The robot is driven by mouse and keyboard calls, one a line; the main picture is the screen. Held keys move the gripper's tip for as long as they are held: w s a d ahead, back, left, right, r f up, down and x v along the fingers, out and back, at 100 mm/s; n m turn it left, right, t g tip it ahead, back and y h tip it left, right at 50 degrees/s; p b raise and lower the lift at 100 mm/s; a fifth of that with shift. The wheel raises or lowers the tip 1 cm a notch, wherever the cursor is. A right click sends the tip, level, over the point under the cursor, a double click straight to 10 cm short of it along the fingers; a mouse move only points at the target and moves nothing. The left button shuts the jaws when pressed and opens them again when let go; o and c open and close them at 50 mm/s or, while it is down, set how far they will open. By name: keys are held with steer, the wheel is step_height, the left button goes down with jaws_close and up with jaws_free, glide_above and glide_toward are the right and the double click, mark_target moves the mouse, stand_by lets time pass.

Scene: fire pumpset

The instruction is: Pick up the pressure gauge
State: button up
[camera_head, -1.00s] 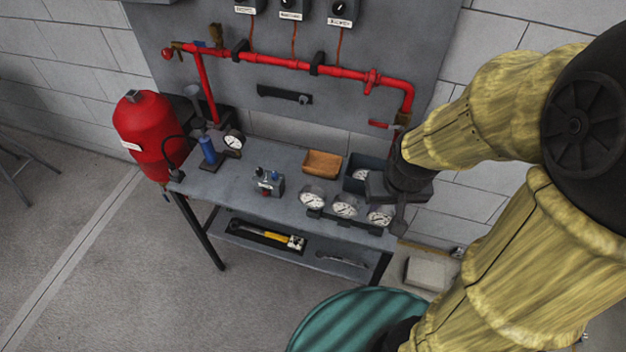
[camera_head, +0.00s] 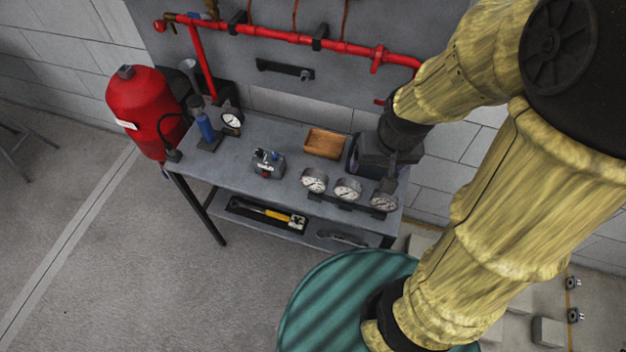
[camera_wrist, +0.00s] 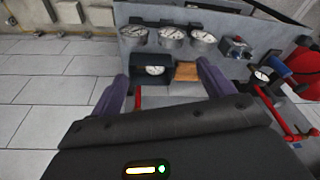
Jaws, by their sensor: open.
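Several round white-faced pressure gauges are in view. Three stand in a row on a dark rack along the bench's front edge: left gauge (camera_head: 314,180), middle gauge (camera_head: 348,189) and right gauge (camera_head: 384,203). Another gauge (camera_wrist: 155,70) lies in a dark open bin (camera_wrist: 137,68), seen between my fingers in the wrist view. In the head view my gripper and wrist hide most of that bin and its gauge. A further gauge (camera_head: 232,120) is on the fixture at the bench's left end. My gripper (camera_wrist: 163,76) is open and empty, its purple fingers apart.
A brown wooden tray (camera_head: 325,143) sits beside the bin, and a small valve block (camera_head: 268,162) is left of the rack. Red pipework (camera_head: 290,37) runs along the back panel. A red tank (camera_head: 147,110) stands left; a green drum (camera_head: 325,300) stands in front.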

steer(key=w+a+f+m+p, duration=0.35)
steer(key=a+f, duration=0.35)
steer(key=a, duration=0.3)
steer(key=t+h, duration=0.1)
steer(key=h, duration=0.2)
glide_toward(313, 175)
step_height(313, 175, up, 3)
steer(key=s, duration=0.1)
steer(key=shift+a+f+p, duration=0.15)
steer(key=shift+f+p, duration=0.05)
steer(key=shift+p, duration=0.2)
steer(key=b+x, duration=0.4)
steer(key=x, duration=0.7)
steer(key=shift+w+f, duration=0.2)
steer(key=shift+f, duration=0.15)
steer(key=shift+w+f, duration=0.1)
steer(key=shift+f, duration=0.15)
